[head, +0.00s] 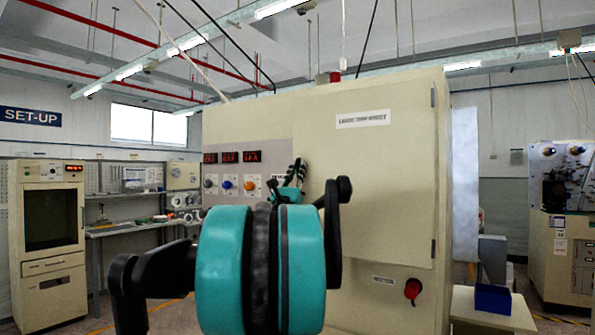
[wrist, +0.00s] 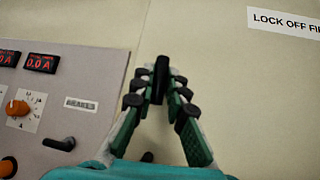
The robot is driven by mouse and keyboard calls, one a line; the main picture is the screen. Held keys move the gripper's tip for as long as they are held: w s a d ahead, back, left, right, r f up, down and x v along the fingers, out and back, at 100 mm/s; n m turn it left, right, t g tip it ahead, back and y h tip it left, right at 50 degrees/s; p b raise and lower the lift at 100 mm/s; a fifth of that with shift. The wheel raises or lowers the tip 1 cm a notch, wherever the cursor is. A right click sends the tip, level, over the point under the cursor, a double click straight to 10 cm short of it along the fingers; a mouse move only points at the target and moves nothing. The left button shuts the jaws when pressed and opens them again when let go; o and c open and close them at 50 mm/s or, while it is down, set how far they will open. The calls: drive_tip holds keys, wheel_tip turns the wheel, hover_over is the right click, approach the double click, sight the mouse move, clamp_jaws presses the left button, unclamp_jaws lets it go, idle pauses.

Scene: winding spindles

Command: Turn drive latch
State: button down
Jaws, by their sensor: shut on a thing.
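The drive latch (wrist: 160,78) looks like a dark upright handle at the left edge of the cream cabinet door (wrist: 230,70). In the wrist view my gripper (wrist: 161,82) has its green and black fingers closed on both sides of it. In the head view my gripper (head: 298,170) shows small and dark against the cabinet door (head: 375,190), behind my teal arm. The latch itself cannot be told apart from the fingers there, and its base is partly hidden.
The grey control panel (wrist: 50,85) with red displays and an orange knob (wrist: 18,107) is left of the latch. A black lever (wrist: 58,143) juts out below its label. A red knob (head: 413,289) is low on the cabinet. A blue bin (head: 492,299) stands on a right-hand table.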

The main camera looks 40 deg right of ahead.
drive_tip(key=c, duration=1.5)
unclamp_jaws()
drive_tip(key=shift+c, duration=0.2)
drive_tip(key=v, duration=1.2)
